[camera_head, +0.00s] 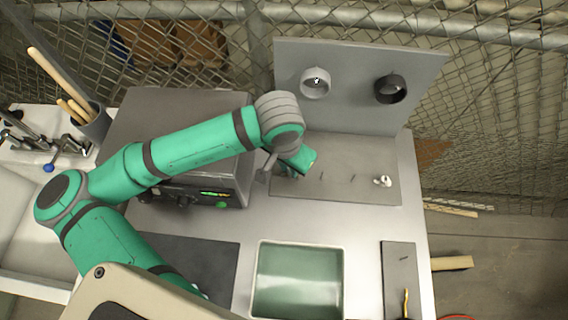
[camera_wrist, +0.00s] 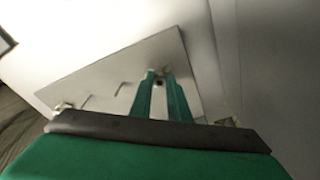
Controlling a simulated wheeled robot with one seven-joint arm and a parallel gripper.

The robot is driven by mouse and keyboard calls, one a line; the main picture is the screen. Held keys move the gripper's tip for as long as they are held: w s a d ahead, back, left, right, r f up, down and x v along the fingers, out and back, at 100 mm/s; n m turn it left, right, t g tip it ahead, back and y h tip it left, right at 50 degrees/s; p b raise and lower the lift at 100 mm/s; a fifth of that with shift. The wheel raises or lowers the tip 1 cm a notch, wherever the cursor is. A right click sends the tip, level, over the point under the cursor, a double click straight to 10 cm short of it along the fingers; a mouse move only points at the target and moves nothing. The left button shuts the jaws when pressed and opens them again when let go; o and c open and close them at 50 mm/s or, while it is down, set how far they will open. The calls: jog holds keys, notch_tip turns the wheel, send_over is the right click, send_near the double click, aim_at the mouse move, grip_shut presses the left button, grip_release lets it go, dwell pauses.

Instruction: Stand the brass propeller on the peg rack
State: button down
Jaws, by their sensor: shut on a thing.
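The peg rack (camera_head: 340,190) is a flat grey plate on the bench with a row of thin upright pegs. A white propeller (camera_head: 383,181) sits at its right end, and two bare pegs show to the left of it. My gripper (camera_head: 288,173) is low over the rack's left end. In the wrist view my gripper (camera_wrist: 160,78) has its green fingers close together on a small dark brownish thing, taken as the brass propeller (camera_wrist: 159,82). It is mostly hidden by the fingers, and I cannot tell if it touches a peg. The rack (camera_wrist: 135,65) also shows there.
An upright grey panel (camera_head: 350,62) with a grey ring (camera_head: 315,83) and a black ring (camera_head: 390,89) stands behind the rack. A grey box (camera_head: 190,125) with a lit display is to the left. A green-tinted tray (camera_head: 298,280) and small plate (camera_head: 398,262) lie in front.

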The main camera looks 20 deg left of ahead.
jog(key=shift+s+d+f, duration=0.1)
jog(key=shift+f, duration=0.65)
dwell(0.6)
jog(key=c, duration=1.6)
grip_release()
